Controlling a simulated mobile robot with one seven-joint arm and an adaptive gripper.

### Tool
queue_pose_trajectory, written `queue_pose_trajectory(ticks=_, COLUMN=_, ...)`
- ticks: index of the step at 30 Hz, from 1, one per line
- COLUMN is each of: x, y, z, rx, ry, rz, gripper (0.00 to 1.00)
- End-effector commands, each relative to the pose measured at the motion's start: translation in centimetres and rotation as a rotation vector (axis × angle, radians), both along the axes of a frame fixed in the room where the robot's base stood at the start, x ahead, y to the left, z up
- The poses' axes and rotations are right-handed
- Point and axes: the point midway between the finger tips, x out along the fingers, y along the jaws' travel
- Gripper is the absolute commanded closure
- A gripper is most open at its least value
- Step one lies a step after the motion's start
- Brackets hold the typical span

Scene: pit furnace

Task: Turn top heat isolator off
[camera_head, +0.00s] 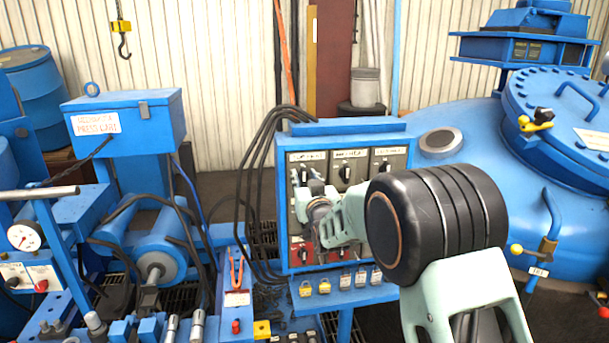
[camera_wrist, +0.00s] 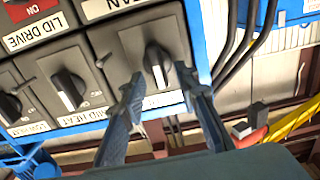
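The top heat isolator, taken as the one at the panel's left end in the head view, is a black rotary knob with a pale-edged grip. In the wrist view the knob (camera_wrist: 155,66) stands near the panel edge, its grip roughly upright in the picture. Its label is partly hidden by my fingers. My gripper (camera_wrist: 161,76) is open, one fingertip on each side of the knob, with gaps visible. Whether the tips reach past its face I cannot tell. In the head view my gripper (camera_head: 308,185) is in front of the panel's left isolator and hides most of it.
The blue-framed panel (camera_head: 348,130) carries a middle isolator (camera_head: 345,173) and a right isolator (camera_head: 384,167) close by. Black cables (camera_head: 252,170) run along its left side. Padlocks (camera_head: 324,287) hang below. A large blue vessel (camera_head: 480,150) stands at right.

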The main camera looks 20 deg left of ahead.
Motion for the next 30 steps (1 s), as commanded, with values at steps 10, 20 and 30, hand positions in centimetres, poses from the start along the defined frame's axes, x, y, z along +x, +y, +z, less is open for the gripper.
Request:
queue_pose_trajectory(ticks=10, x=0.57, y=0.37, z=-0.01, rx=0.0, ry=0.0, rz=0.0, gripper=0.71)
queue_pose_trajectory(ticks=20, x=0.54, y=0.36, z=-0.01, rx=0.0, ry=0.0, rz=0.0, gripper=0.99)
queue_pose_trajectory(ticks=30, x=0.53, y=0.38, z=-0.13, rx=-0.013, ry=-0.009, rz=0.0, gripper=1.0)
